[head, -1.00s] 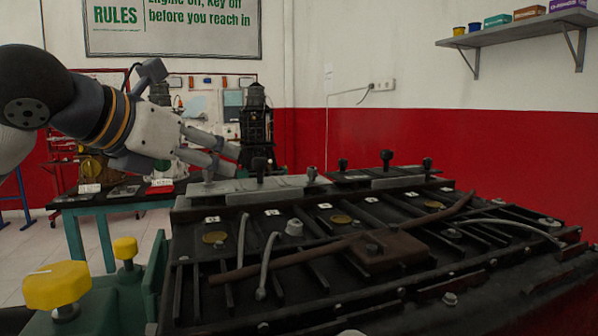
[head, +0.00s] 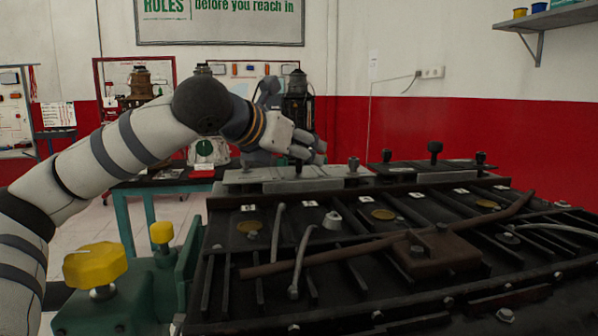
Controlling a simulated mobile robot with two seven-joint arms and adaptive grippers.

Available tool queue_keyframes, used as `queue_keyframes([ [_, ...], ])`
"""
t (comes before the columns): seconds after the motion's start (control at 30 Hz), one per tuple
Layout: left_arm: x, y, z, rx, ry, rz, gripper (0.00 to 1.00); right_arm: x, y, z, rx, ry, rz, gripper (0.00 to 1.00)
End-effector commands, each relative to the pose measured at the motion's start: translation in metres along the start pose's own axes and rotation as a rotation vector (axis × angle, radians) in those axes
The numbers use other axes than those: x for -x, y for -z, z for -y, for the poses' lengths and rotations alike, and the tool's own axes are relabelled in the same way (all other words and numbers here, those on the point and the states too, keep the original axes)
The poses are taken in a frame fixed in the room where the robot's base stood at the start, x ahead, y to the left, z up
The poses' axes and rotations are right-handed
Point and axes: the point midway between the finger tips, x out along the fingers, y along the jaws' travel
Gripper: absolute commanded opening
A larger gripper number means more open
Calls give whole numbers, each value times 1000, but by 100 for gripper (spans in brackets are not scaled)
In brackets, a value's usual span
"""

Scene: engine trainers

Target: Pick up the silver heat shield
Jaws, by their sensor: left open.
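A light grey metal plate (head: 258,177), which looks like the silver heat shield, lies along the back left edge of the dark engine (head: 345,245). Small upright knobs stand on or beside it. My left gripper (head: 313,156) is above and behind the plate's right part, its fingers pointing right and slightly down. It is open, and nothing shows between its fingers. Contact with the plate or a knob cannot be told from this angle. My right gripper is not in view.
Several dark knobs, such as the tall one (head: 435,150), rise from the engine's back edge. A rusty bar (head: 320,257) crosses the engine top. Yellow knobs (head: 95,264) top the green stand at left. A bench (head: 160,184) stands behind.

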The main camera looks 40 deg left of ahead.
Motion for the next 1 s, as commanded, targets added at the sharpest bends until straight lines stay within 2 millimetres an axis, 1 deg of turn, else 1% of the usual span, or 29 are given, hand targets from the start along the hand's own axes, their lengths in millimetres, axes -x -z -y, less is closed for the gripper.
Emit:
queue_keyframes([
  [0.1,1,0,0,0,0,1,48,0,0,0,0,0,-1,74],
  [0.13,1,0,0,0,0,1,43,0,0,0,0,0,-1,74],
  [0.17,1,0,0,0,0,1,36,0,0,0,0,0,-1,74],
  [0.2,1,0,0,0,0,1,27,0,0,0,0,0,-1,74],
  [0.27,1,0,0,0,0,1,14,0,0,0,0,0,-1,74],
  [0.3,1,0,0,0,0,1,4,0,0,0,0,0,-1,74],
  [0.33,1,0,0,0,0,1,0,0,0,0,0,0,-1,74],
  [0.63,2,-2,0,1,0,4,0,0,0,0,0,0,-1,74],
  [0.73,4,-7,0,2,0,6,0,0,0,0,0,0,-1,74],
  [0.83,9,-21,0,1,0,8,0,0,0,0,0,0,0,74],
  [0.9,16,-35,2,1,2,9,0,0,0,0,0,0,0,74],
  [1.0,34,-52,20,-4,4,11,0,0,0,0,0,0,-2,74],
])
